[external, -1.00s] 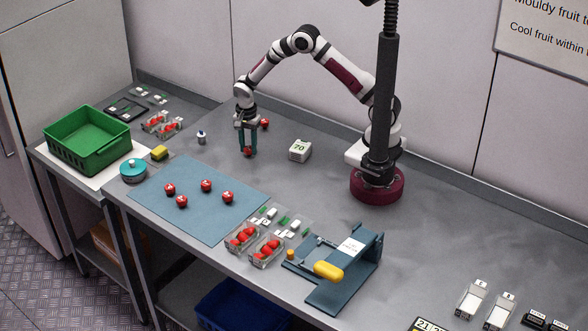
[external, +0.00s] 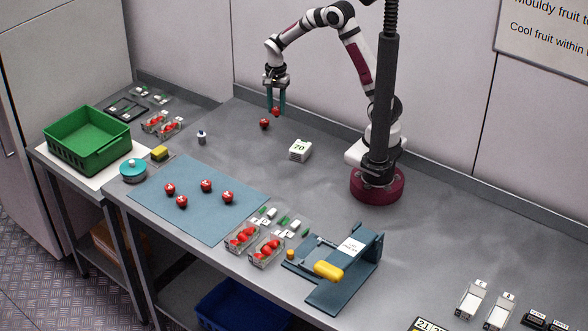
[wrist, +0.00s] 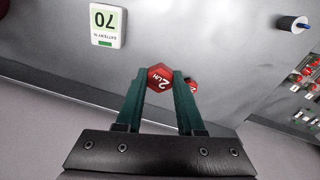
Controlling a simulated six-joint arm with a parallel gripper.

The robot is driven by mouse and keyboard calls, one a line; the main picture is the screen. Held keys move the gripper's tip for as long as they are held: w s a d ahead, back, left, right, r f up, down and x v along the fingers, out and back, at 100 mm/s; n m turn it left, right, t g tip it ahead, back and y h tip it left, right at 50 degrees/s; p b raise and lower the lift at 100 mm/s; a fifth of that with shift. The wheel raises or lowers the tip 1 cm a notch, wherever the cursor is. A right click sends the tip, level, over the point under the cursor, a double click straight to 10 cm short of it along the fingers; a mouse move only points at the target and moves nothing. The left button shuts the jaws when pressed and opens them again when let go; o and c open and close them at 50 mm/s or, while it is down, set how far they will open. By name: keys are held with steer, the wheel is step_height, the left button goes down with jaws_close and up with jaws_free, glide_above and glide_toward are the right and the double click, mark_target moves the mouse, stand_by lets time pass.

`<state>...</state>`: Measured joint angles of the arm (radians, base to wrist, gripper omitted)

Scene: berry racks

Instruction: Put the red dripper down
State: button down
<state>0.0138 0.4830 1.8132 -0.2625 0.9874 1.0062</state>
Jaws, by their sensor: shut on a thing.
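My gripper (external: 275,108) is shut on a red dripper (external: 276,112) above the back of the bench. In the wrist view the dripper (wrist: 160,78) sits between the green fingertips, with white "2 L/H" lettering on its face. A second red dripper (external: 264,124) lies on the bench just left of and below the held one; it is partly hidden behind a finger in the wrist view (wrist: 191,86). More red drippers (external: 206,185) lie spread out on the blue mat (external: 235,222).
Berry punnets (external: 268,250), a blue stand (external: 345,280) and a green crate (external: 88,140) are farther off. Bare bench lies around the block.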

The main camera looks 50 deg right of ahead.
steer(key=s+a+n, duration=0.1)
steer(key=s+a, duration=0.1)
steer(key=a, duration=1.2)
steer(key=s+a+n, duration=0.2)
steer(key=a, duration=1.3)
steer(key=s+a+f, duration=0.1)
steer(key=a+f, duration=0.1)
steer(key=a, duration=0.1)
steer(key=s+a+f, duration=0.2)
steer(key=a, duration=0.2)
steer(key=s+a+f, duration=0.1)
steer(key=a+f, duration=0.1)
steer(key=a, duration=0.1)
steer(key=shift+s+a+f, duration=0.1)
steer(key=shift+s+a, duration=0.1)
steer(key=shift+a, duration=0.15)
steer(key=shift+s+a+f, duration=0.1)
steer(key=shift+a+f, duration=0.1)
steer(key=shift+f, duration=1.95)
steer(key=shift+f, duration=0.1)
steer(key=c, duration=0.5)
jaws_free()
